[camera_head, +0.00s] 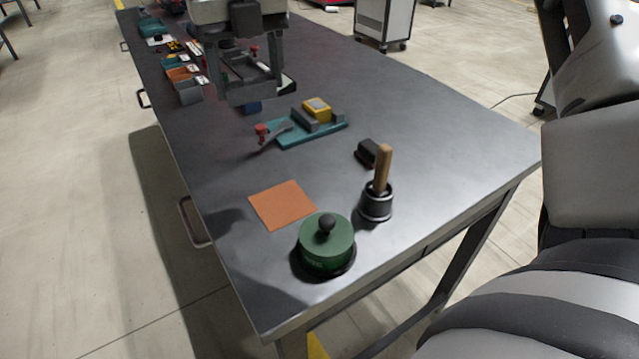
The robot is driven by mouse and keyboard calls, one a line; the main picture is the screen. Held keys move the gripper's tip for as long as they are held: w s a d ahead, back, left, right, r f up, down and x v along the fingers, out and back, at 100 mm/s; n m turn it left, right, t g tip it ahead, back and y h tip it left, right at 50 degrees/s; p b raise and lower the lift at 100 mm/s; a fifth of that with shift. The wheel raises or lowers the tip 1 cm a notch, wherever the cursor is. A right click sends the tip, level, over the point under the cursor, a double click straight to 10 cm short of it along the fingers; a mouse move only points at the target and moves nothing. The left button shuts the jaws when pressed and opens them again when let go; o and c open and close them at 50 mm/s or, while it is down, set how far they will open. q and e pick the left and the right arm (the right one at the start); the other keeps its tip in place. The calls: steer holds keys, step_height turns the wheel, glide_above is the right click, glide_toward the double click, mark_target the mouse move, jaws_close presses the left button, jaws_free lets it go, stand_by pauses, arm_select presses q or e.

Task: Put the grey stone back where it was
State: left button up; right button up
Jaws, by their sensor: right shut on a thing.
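My right gripper (247,88) hangs at the top of the head view, left of centre, over the far part of the bench. Its fingers point down, one on each side of a grey block, which looks like the grey stone (254,95). The gripper is shut on it, and it appears to be held above the bench top. Where the stone was before cannot be told from this frame. My left gripper is not in view.
A teal fixture (290,138) carries a yellow block (317,109). Nearer are a black block (368,152), a wooden-handled tool (383,168), an orange square (282,204) and a green lidded pot (327,243). Small bins (188,92) line the far left. The right middle of the dark bench (450,130) is clear.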

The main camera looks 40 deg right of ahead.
mark_target(245, 80)
steer(key=f, duration=0.1)
steer(key=f+b, duration=0.1)
steer(key=f+n+b, duration=0.1)
steer(key=f, duration=0.1)
steer(key=shift+w+a, duration=0.15)
steer(key=shift+w, duration=0.15)
steer(key=s+d+f, duration=0.1)
steer(key=d+f, duration=0.2)
steer(key=s+d+f+b, duration=0.1)
steer(key=s+d+f, duration=0.1)
steer(key=d+f, duration=0.1)
steer(key=s+d+f+b, duration=0.1)
steer(key=s+d+f, duration=0.1)
steer(key=d, duration=0.3)
steer(key=shift+d+f, duration=0.15)
steer(key=shift+f, duration=0.4)
steer(key=shift+s+d+f, duration=0.25)
steer(key=shift+d+f, duration=0.3)
steer(key=shift+f, duration=0.15)
steer(key=f, duration=0.3)
steer(key=shift+d+f+b, duration=0.2)
steer(key=shift+b, duration=0.1)
steer(key=shift+f, duration=0.1)
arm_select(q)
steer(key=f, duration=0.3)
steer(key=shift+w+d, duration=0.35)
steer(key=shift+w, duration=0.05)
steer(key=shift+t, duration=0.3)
